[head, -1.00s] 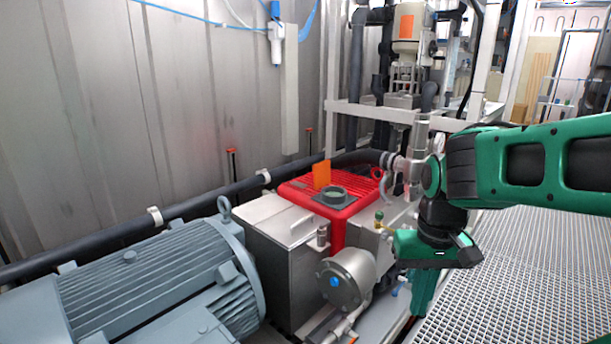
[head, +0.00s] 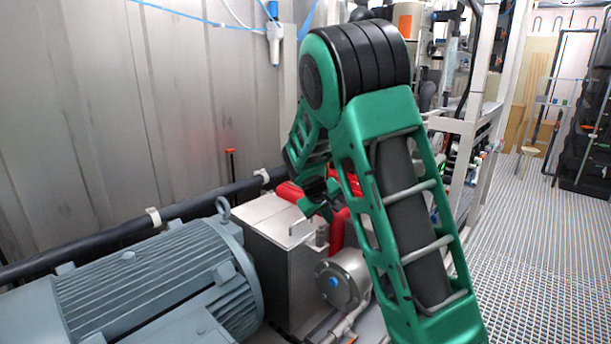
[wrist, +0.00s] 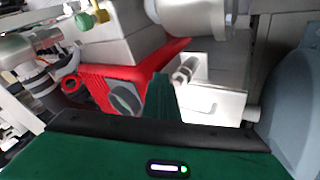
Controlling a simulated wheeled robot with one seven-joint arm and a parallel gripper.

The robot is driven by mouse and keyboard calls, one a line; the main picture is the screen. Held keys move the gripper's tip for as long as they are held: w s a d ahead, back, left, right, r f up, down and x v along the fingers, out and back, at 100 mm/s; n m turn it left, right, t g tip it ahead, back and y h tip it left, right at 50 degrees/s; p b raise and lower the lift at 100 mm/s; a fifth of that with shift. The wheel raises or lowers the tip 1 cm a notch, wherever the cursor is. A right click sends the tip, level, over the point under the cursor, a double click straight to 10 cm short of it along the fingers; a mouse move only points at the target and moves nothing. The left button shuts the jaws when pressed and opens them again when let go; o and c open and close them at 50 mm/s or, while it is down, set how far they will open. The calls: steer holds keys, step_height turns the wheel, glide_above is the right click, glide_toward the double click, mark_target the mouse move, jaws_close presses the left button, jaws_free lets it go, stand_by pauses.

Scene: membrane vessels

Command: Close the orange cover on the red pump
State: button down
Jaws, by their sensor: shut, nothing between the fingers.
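The red pump (head: 289,192) is mostly hidden behind my arm in the head view; only parts of its red top and side show. In the wrist view the red pump (wrist: 134,74) lies just beyond my gripper, with its ribbed top and a grey round port (wrist: 125,98). My gripper (wrist: 160,95) is shut and empty, its green fingers pointing toward the pump top beside the port. I cannot tell whether they touch it. The orange cover is in neither current view; my arm blocks its place in the head view.
A large grey-blue motor (head: 130,285) stands at the left front. A metal box (head: 290,255) and a round steel housing (head: 342,280) stand beside the pump. A dark pipe (head: 200,208) runs along the wall. Grated floor (head: 540,250) at the right is free.

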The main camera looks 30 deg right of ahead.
steer(key=w+d+f+n+h, duration=0.1)
steer(key=w+d+n+h, duration=0.2)
steer(key=w, duration=0.5)
steer(key=w+a+r+n+t+h, duration=0.3)
steer(key=w, duration=0.5)
steer(key=w+a+r+n+t+h, duration=0.2)
steer(key=w+a+n+t, duration=0.15)
steer(key=w, duration=0.45)
steer(key=r+x, duration=0.1)
steer(key=x, duration=1)
steer(key=shift+m, duration=0.45)
steer(key=shift+s+d, duration=0.2)
steer(key=shift+s, duration=0.45)
steer(key=shift+s+d, duration=0.2)
steer(key=shift+s, duration=0.45)
steer(key=shift+s+d, duration=0.2)
steer(key=shift+s, duration=0.45)
